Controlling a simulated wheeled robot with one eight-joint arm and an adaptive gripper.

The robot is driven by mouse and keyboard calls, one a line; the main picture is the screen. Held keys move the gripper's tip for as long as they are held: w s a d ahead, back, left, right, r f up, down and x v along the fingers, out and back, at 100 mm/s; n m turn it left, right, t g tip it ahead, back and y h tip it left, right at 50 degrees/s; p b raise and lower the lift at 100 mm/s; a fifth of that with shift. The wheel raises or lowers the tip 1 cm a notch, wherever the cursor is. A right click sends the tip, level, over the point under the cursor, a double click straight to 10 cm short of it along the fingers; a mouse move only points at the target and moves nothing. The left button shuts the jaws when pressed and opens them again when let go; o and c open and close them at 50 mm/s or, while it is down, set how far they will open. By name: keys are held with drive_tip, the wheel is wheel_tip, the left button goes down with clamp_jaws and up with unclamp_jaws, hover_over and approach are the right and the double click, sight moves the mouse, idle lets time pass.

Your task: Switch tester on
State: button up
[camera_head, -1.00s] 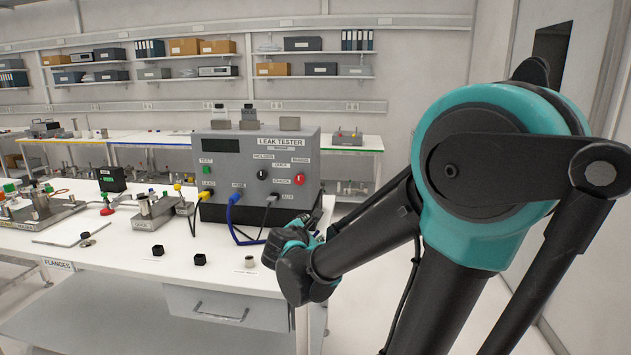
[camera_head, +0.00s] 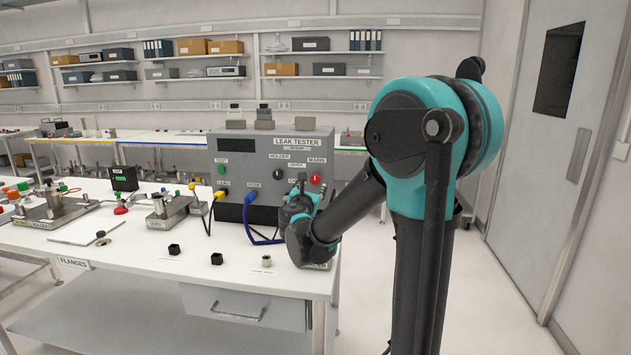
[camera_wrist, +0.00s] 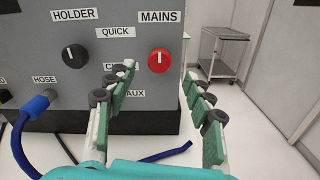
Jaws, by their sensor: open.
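The leak tester (camera_head: 230,170) is a grey box with a dark display, standing on the white bench. Its red MAINS knob (camera_wrist: 158,60) has a white mark and sits at the right of its front panel; it also shows in the head view (camera_head: 315,180). A black HOLDER knob (camera_wrist: 74,56) is to its left. My gripper (camera_wrist: 158,82) is open and empty in front of the panel, its green-padded fingers on either side below the red knob. The left finger covers part of the CHECK label. In the head view my wrist hides the panel's lower right.
A blue hose (camera_wrist: 24,145) plugs into the panel at the left, and a yellow-ended cable (camera_head: 218,195) beside it. Small black blocks (camera_head: 216,259) and a metal fitting (camera_head: 267,261) stand on the bench front. A grey cart (camera_wrist: 222,52) stands beyond, with clear floor before it.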

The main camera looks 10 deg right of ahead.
sight(315, 180)
drive_tip(key=x, duration=0.7)
drive_tip(key=shift+w, duration=0.25)
drive_tip(key=c, duration=1.2)
